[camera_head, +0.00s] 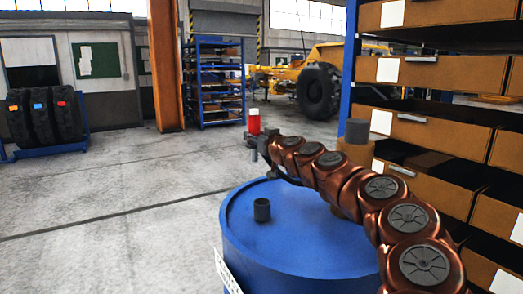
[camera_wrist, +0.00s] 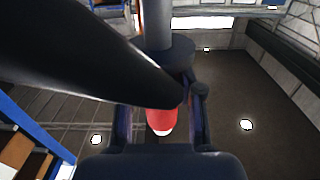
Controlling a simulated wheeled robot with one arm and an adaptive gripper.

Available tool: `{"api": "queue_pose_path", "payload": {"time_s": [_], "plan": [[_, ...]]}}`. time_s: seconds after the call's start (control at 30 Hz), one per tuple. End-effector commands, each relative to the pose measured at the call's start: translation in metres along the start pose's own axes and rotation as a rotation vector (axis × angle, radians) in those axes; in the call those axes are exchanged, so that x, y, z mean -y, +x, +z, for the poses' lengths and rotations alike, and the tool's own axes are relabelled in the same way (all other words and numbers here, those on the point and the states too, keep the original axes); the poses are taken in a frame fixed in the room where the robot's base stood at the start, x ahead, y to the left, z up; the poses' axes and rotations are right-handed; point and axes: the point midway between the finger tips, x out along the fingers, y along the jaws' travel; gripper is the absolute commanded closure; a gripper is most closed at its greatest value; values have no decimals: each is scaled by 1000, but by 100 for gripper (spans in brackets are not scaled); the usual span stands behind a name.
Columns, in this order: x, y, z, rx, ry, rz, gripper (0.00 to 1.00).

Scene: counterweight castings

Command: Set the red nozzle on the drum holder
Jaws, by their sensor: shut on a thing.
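The wrist view shows the red part (camera_wrist: 161,121) with a whitish end between the fingers (camera_wrist: 160,110). A dark grey cylindrical holder (camera_head: 262,210) stands on top of the blue drum (camera_head: 295,245). In the head view, the nozzle appears above the holder and apart from it; the depth between them is hard to tell.
Shelving with brown drawers (camera_head: 430,75) stands close on the right, near my arm. Open concrete floor (camera_head: 120,185) lies on the left. Tyres on a rack (camera_head: 45,120), a blue shelf (camera_head: 220,85) and a yellow vehicle (camera_head: 315,75) are farther back.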

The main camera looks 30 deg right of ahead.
Motion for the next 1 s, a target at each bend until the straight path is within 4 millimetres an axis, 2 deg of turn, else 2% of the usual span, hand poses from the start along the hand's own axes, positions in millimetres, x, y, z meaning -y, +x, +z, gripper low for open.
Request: {"api": "queue_pose_path", "payload": {"time_s": [0.2, 0.5, 0.8, 1.0], "plan": [[-3, -9, 20, -3, 5, -79, 93], [1, -20, 41, 1, 0, -191, 93], [8, -42, 48, 4, -3, -357, 93], [12, -67, 37, 4, -4, -495, 93]]}}
